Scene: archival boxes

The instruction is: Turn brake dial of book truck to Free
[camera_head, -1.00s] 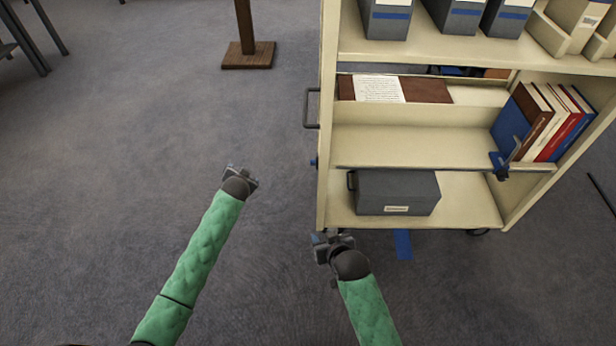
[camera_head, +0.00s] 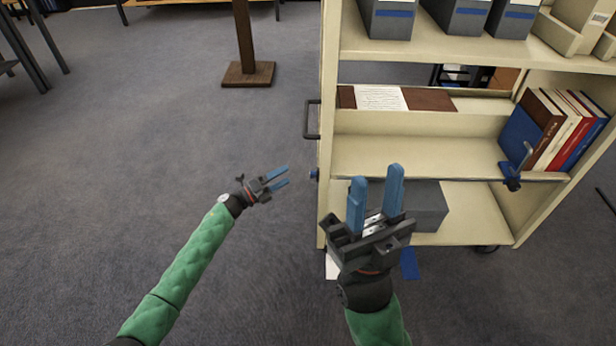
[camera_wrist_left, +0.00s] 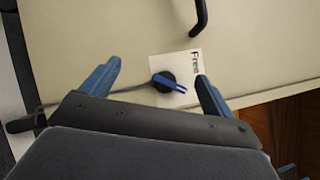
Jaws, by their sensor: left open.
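The cream book truck (camera_head: 415,152) stands at the right of the head view. Its brake dial is a round black knob with a blue pointer (camera_wrist_left: 165,82) in the left wrist view, on the truck's side panel. A white label (camera_wrist_left: 180,62) behind it reads "Free" at its upper right. The pointer points right and slightly down, not at that word. In the head view the dial (camera_head: 314,173) is a small blue bit at the truck's left edge. My left gripper (camera_head: 288,174) is open, facing the dial, apart from it. My right gripper (camera_head: 376,190) is open and empty before the lower shelf.
A dark handle (camera_head: 312,118) sticks out above the dial. A grey box (camera_head: 428,205) sits on the bottom shelf, partly hidden by my right gripper. Books (camera_head: 570,130) lean on the middle shelf at right. A wooden post base (camera_head: 248,74) stands behind. Floor left of the truck is clear.

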